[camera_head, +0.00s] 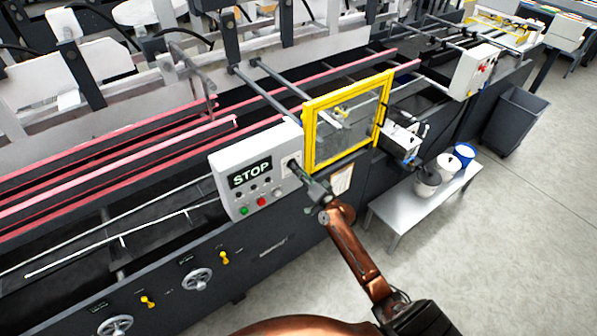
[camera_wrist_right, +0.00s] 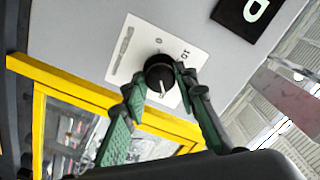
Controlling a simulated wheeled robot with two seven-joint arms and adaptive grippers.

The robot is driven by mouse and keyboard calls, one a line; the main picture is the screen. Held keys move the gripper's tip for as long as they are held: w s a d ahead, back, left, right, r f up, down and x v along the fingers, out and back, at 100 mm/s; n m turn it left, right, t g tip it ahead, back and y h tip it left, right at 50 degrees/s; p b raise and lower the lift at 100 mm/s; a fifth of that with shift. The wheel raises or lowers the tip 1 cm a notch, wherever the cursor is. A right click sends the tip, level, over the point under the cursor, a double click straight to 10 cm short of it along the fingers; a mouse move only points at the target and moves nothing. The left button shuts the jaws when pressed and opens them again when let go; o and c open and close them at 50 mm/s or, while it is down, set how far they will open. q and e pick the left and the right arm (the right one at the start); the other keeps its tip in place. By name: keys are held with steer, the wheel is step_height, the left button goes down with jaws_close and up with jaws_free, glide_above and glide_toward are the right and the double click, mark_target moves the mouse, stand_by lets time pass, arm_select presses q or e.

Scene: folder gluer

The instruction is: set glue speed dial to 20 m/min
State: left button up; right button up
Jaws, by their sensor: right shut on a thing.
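The glue speed dial (camera_wrist_right: 159,73) is a round black knob with a white pointer line, on a white scale plate (camera_wrist_right: 133,41) in the right wrist view. Scale marks such as 0 and 10 show beside it; the rest of the scale is partly hidden by my fingers. My right gripper (camera_wrist_right: 158,80) has its green fingers closed around the knob, one on each side. In the head view my right gripper (camera_head: 296,169) reaches the right part of the white control panel (camera_head: 222,167) and hides the dial. My left gripper is not in view.
The panel carries a STOP display (camera_head: 250,173), small buttons, a green button (camera_head: 244,211) and a red button (camera_head: 261,201). A yellow-framed guard (camera_head: 309,135) stands right beside the panel. A low bench (camera_head: 399,208) with several pots stands to the right.

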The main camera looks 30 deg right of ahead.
steer(key=shift+r+m, duration=0.1)
steer(key=shift+m, duration=1)
steer(key=o, duration=1.1)
steer(key=shift+o, duration=0.2)
steer(key=s+d, duration=0.1)
steer(key=s, duration=1.1)
